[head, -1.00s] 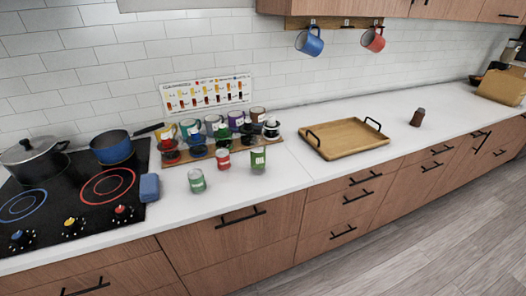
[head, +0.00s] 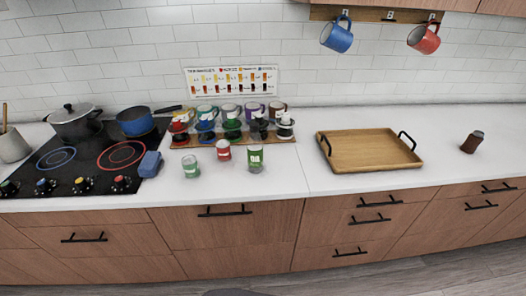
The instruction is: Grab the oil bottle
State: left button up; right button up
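I cannot pick out an oil bottle for certain. A small dark brown bottle-like container (head: 472,142) stands on the counter at the right; it is too small to tell what it holds. Small jars with green (head: 192,167), red (head: 224,151) and green (head: 256,158) labels stand at the front of the counter, left of the middle. Neither of my grippers is in view.
A wooden tray (head: 370,165) with black handles lies on the white counter (head: 310,183). A stove (head: 85,168) with a pot (head: 75,122) and a blue pan (head: 134,121) is at left. Mugs (head: 336,36) hang above. Several coffee drippers and cups (head: 232,127) stand on a board.

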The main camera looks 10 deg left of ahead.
aim_at(255, 142)
jog(key=i+l+u, duration=0.1)
jog(key=l+u, duration=0.2)
jog(key=l, duration=0.75)
jog(key=l+u, duration=0.35)
jog(key=l, duration=0.7)
